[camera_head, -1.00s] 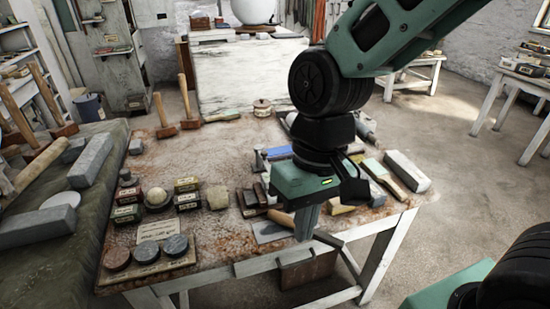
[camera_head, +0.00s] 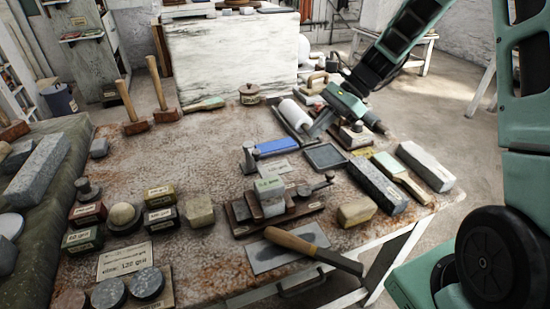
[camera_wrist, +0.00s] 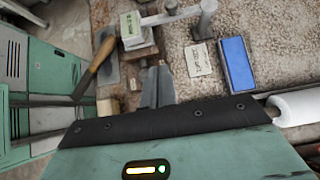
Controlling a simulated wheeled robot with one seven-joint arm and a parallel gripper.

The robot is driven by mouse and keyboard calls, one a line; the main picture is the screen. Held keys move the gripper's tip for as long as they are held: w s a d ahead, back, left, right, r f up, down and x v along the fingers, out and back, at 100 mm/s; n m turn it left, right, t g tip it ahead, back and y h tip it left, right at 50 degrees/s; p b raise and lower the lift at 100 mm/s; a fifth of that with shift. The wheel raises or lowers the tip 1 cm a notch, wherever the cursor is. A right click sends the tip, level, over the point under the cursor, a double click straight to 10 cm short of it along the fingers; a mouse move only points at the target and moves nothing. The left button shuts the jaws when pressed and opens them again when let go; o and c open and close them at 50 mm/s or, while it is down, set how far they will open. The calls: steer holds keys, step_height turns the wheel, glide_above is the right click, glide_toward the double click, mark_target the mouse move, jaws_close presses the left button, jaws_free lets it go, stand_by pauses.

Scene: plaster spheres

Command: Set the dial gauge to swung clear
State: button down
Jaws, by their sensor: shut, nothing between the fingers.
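What I take for the dial gauge is a fixture on a dark wooden base (camera_head: 240,222). A metal post (camera_head: 249,156) stands behind the block; which part is the dial is too small to tell. In the wrist view the labelled block (camera_wrist: 131,28) and post (camera_wrist: 205,20) show at the top. My gripper (camera_head: 314,130) is shut and empty, above the table behind the metal arm; its fingers also show in the wrist view (camera_wrist: 158,88).
A blue block (camera_head: 278,147) and white card (camera_head: 272,169) lie behind the fixture. A trowel (camera_head: 290,246) lies in front. The table's left middle is fairly clear.

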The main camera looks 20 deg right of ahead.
mark_target(258, 162)
steer(key=p+x, duration=0.1)
steer(key=x, duration=0.9)
steer(key=shift+s+r, duration=0.1)
steer(key=shift+a+p, duration=0.55)
steer(key=shift+a, duration=1.5)
steer(key=shift+a, duration=0.15)
